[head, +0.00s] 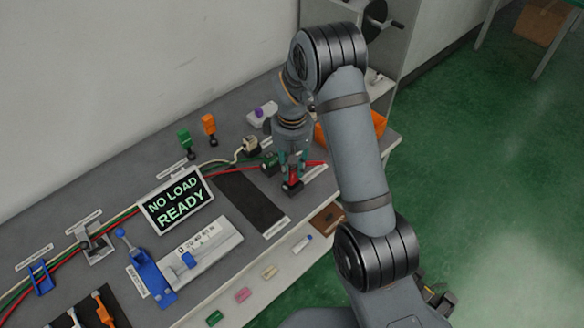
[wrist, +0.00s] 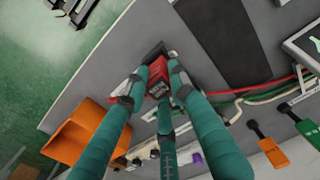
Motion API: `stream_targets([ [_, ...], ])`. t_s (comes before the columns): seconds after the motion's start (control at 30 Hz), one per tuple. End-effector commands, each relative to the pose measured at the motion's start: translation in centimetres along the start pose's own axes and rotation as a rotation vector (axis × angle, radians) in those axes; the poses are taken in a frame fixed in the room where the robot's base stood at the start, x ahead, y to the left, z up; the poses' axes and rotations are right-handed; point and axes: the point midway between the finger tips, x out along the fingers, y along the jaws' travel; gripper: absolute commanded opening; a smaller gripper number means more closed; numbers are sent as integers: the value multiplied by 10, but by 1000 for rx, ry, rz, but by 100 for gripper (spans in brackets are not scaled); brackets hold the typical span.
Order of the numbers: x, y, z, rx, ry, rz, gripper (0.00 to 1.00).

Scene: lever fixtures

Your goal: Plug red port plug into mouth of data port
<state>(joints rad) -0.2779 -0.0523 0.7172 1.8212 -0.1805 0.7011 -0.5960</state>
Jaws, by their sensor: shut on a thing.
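The red port plug (head: 293,181) is between the teal fingers of my gripper (head: 292,168), near the right end of the bench. In the wrist view, my gripper (wrist: 158,80) is shut on the red plug (wrist: 157,88), with a finger on each side. A dark block (wrist: 156,52) shows just beyond the plug, and a dark block (head: 291,188) shows under it in the head view. This may be the data port; its mouth is hidden, and I cannot tell whether the plug is inside it. A red cable (head: 314,163) passes beside the gripper.
A green connector (head: 269,160) and a cream connector (head: 250,146) stand close left of my gripper. An orange bin (wrist: 78,136) is nearby. A dark strip (head: 250,203) lies clear on the bench. A screen (head: 177,200) reads "NO LOAD READY". A blue lever fixture (head: 148,272) is farther left.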

Motion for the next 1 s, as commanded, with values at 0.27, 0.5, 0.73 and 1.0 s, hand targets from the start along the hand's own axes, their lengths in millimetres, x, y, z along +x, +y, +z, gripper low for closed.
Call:
stream_targets([
  [0.27,0,0,0,0,1,0,0],
  [0.5,0,0,0,0,1,0,0],
  [0.73,1,0,0,0,1,0,0],
  [1.0,8,0,0,0,0,0,0],
])
